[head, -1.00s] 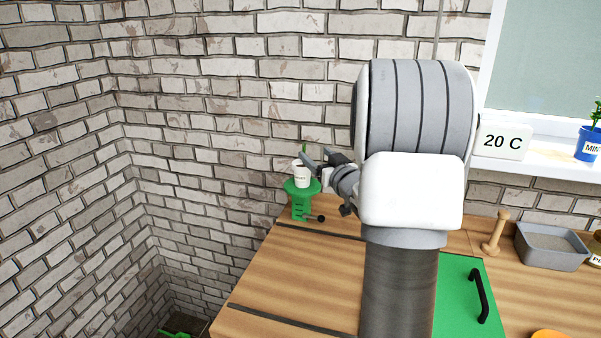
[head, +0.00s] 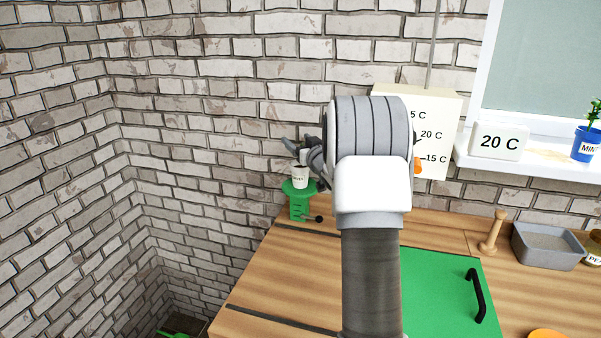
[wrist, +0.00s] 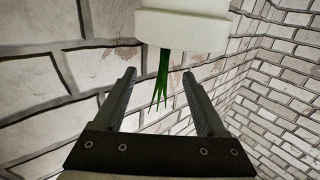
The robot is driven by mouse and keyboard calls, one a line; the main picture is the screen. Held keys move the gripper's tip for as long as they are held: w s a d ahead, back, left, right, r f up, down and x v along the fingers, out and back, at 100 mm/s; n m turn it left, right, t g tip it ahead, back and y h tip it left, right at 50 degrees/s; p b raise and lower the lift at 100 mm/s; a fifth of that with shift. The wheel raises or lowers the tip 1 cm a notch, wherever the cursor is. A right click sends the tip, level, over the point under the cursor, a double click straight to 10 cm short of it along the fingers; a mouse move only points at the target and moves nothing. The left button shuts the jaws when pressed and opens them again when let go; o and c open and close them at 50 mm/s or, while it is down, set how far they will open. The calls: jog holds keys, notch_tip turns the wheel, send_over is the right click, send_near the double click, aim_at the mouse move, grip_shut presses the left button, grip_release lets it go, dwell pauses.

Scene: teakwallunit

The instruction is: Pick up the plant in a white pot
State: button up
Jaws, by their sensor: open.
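The white pot (head: 300,181) with dark lettering stands upright on a green stand (head: 299,204) at the counter's far left corner. In the wrist view the pot (wrist: 182,27) appears upside down at the top, with its thin green leaves (wrist: 161,80) pointing down between the fingers. My gripper (head: 303,147) is at the pot's top, close to the leaves and partly hidden by my arm. In the wrist view my gripper (wrist: 159,76) has its fingers spread with no pot between them. I cannot tell whether a finger touches the plant.
A brick wall (head: 220,120) is close behind and left of the stand. A black-knobbed lever (head: 319,218) sticks out from the stand. On the right are a green board (head: 445,285), a wooden peg (head: 493,235), a grey tray (head: 550,262) and a blue pot (head: 586,145) on the sill.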

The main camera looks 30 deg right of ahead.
grip_shut()
dwell(0.4)
jog(key=shift+r, duration=0.1)
dwell(0.9)
